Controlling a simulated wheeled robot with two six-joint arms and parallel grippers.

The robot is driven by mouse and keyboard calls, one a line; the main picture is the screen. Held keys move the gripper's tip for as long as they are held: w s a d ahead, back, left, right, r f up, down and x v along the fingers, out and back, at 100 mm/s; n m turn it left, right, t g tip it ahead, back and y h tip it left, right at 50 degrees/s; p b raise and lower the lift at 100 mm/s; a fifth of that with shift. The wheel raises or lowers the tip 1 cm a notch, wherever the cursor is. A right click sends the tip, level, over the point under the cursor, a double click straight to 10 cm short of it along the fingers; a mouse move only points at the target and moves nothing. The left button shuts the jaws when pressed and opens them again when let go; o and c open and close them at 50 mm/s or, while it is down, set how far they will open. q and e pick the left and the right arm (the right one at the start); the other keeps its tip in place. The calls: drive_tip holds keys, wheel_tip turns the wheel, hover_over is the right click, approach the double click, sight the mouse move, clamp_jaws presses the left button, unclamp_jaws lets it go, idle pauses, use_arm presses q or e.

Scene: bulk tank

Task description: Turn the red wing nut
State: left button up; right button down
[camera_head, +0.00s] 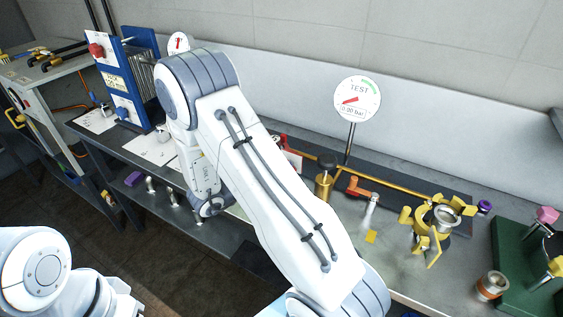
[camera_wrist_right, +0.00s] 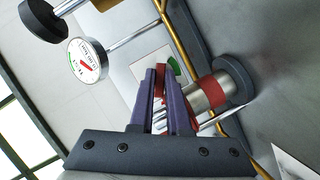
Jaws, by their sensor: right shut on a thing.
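In the right wrist view, my right gripper (camera_wrist_right: 164,88) has its two dark purple fingers closed on a red part, which I take to be the red wing nut (camera_wrist_right: 159,80). Most of the nut is hidden between and behind the fingers. Just right of the fingers is a metal cylinder (camera_wrist_right: 208,94) with a red band and a dark round end. In the head view my right arm covers the gripper and most of this spot; red parts (camera_head: 291,157) show beside the arm. My left arm is low at the left, its gripper out of frame.
A round TEST gauge (camera_head: 357,99) on a post reads 0.00 bar. Along the bench are a brass fitting (camera_head: 324,184), an orange-handled valve (camera_head: 360,187) and a yellow clamp (camera_head: 432,244). A blue plate unit (camera_head: 143,75) stands at the left, a green board (camera_head: 515,295) at the right.

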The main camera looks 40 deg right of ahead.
drive_tip(key=shift+s+d+r+m+t+y+b, duration=0.1)
drive_tip(key=shift+m+t+y+b, duration=0.15)
drive_tip(key=shift+m+t+y, duration=0.7)
drive_tip(key=shift+s+r+m+t+y+b, duration=0.1)
drive_tip(key=shift+m+t+b, duration=0.25)
drive_tip(key=shift+m, duration=1.3)
drive_tip(key=shift+s+d+r+m+t+y+b, duration=0.15)
drive_tip(key=shift+m+t+y, duration=0.3)
drive_tip(key=shift+m+t, duration=0.6)
drive_tip(key=shift+w+a+m, duration=0.1)
drive_tip(key=shift+m, duration=0.25)
drive_tip(key=c, duration=0.9)
unclamp_jaws()
drive_tip(key=shift+f, duration=0.1)
drive_tip(key=shift+a, duration=0.1)
drive_tip(key=p+v, duration=0.5)
drive_tip(key=v, duration=0.5)
drive_tip(key=shift+a, duration=0.15)
